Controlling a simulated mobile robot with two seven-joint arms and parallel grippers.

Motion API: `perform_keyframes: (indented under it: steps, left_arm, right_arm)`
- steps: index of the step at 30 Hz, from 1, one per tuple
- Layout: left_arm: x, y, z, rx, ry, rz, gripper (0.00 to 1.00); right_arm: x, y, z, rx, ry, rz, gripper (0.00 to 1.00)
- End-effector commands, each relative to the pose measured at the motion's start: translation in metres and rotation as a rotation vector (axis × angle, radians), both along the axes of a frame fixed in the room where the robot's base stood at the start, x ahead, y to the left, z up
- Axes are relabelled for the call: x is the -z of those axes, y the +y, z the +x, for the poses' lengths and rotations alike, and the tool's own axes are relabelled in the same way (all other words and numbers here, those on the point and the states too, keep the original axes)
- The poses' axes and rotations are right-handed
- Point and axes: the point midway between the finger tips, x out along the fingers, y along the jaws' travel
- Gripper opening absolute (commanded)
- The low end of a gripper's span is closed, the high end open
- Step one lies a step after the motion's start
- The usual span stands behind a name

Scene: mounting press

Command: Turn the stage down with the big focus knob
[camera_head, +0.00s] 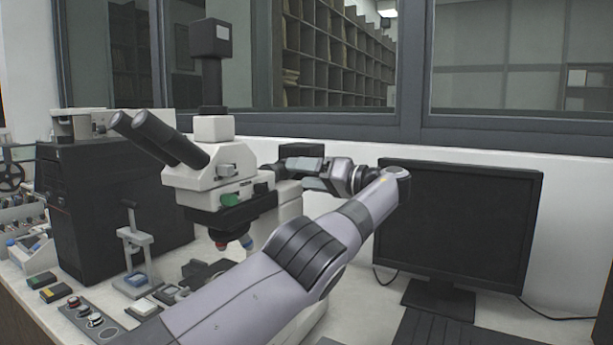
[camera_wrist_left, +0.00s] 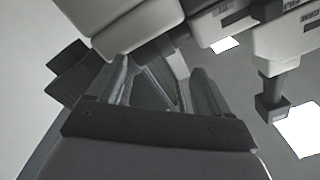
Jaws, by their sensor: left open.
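The white microscope (camera_head: 215,170) stands on the bench with twin black eyepieces and a black camera on top. Its dark stage (camera_head: 205,270) sits low, partly covered by my arm. I cannot make out the big focus knob; my arm covers the lower right of the stand. My left arm crosses in front of the microscope and bends back, so my left gripper (camera_head: 270,170) is beside the upper part of the stand. In the left wrist view the gripper (camera_wrist_left: 158,88) is open, with pale microscope body (camera_wrist_left: 120,20) just beyond the fingertips; contact is unclear. My right gripper is not in view.
A black monitor (camera_head: 455,225) stands to the right, with a keyboard (camera_head: 440,328) in front. A black box unit (camera_head: 105,205) is on the left. Small grey stand (camera_head: 138,245) and button panel (camera_head: 88,318) are at the front left. A wall and windows close off the back.

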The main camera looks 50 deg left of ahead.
Motion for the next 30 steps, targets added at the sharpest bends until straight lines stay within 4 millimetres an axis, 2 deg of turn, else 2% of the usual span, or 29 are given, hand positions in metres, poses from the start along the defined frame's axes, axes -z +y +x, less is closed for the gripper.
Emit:
perform_keyframes:
  steps: [1, 6, 20, 26, 30]
  left_arm:
    - [-0.009, 0.000, 0.000, -0.001, 0.001, -0.001, 0.80]
    - [-0.018, 0.000, 0.000, -0.001, 0.001, -0.001, 0.80]
    - [-0.018, 0.000, 0.000, 0.001, -0.003, 0.000, 0.80]
    - [0.002, -0.016, 0.016, 0.065, -0.150, 0.031, 0.80]
    - [0.034, -0.038, 0.033, 0.146, -0.415, 0.059, 0.80]
  right_arm:
    - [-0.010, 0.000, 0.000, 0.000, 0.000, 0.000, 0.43]
    - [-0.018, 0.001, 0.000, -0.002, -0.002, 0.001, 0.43]
    - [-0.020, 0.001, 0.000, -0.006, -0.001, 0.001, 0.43]
    - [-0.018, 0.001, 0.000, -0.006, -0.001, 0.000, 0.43]
    - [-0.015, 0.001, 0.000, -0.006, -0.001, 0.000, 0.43]
